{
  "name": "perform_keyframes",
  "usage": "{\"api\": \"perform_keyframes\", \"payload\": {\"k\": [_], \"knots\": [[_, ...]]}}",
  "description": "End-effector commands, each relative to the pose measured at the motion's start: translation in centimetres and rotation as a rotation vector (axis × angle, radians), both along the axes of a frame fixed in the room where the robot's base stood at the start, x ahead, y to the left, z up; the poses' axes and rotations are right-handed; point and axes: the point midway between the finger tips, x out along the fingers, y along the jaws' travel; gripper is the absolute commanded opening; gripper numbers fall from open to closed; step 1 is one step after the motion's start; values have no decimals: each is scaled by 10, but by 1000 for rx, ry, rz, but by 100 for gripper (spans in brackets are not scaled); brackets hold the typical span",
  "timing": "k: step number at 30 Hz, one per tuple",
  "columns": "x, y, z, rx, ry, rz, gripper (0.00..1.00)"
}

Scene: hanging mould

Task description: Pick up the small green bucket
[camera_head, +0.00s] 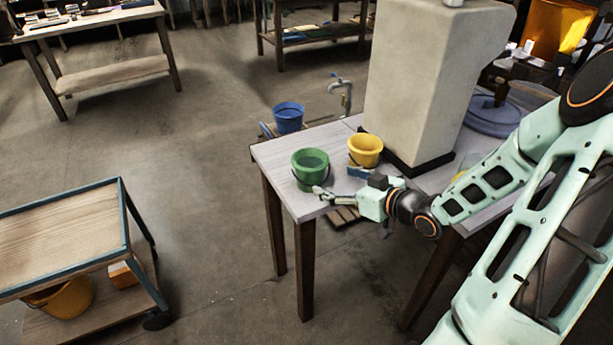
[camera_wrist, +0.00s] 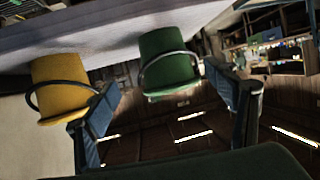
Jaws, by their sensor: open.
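The small green bucket (camera_head: 311,170) stands upright on the light table (camera_head: 272,152), near its front left corner. Its dark handle hangs down at the side. My gripper (camera_head: 335,185) is at the table's front edge, just right of and in front of the green bucket, with its fingers apart. The wrist view is upside down. There the green bucket (camera_wrist: 168,60) shows beyond and between the two open fingertips (camera_wrist: 160,82), nearer the right one. Nothing is held, and I see no clear contact with the bucket.
A yellow bucket (camera_head: 365,149) stands close by, right of the green one. A large pale block (camera_head: 415,80) on a dark base rises behind it. A blue bucket (camera_head: 288,117) is beyond the table's far edge. A wooden-topped cart (camera_head: 65,235) is at lower left, with open floor between.

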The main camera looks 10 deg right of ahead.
Motion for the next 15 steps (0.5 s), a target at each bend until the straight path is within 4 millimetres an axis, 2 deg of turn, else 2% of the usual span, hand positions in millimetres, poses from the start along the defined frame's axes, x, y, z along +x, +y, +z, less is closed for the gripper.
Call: {"api": "perform_keyframes", "payload": {"k": [9,15], "knots": [[35,22,-15,6,-8,4,78],[47,29,-21,6,-6,2,78]]}}
